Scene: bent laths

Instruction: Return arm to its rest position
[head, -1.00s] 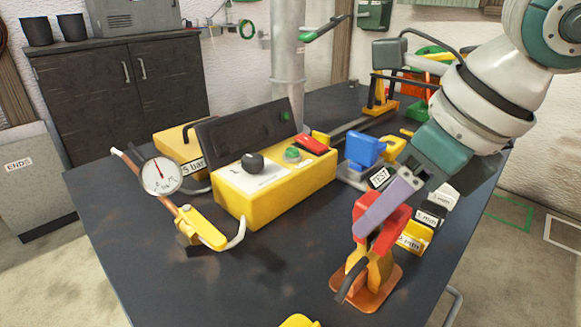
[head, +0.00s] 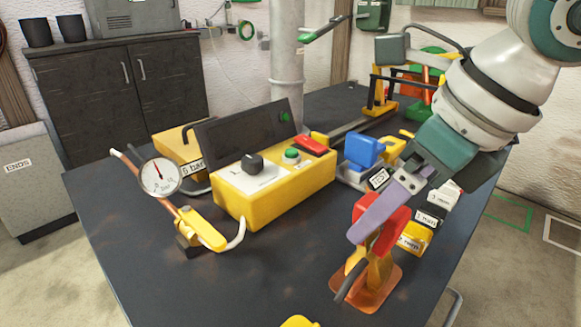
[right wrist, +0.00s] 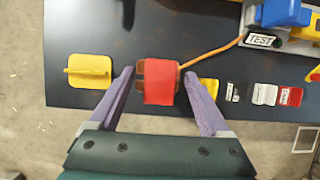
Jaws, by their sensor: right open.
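My right gripper (head: 368,222) is at the front right of the dark table, its purple fingers pointing down at a red block (head: 382,214) on an orange and yellow stand (head: 378,270). In the right wrist view my right gripper (right wrist: 158,74) is open, with one finger on each side of the red block (right wrist: 159,84). Gaps show between the fingers and the block in that view. In the head view one finger covers part of the block. My left gripper is in neither view.
A yellow control box (head: 300,187) stands mid-table, with a dial gauge (head: 160,177) left of it. A blue-topped device (head: 362,150) and several labelled blocks (head: 432,215) stand close by the right arm. A yellow plate (right wrist: 90,72) lies left of the gripper in the wrist view.

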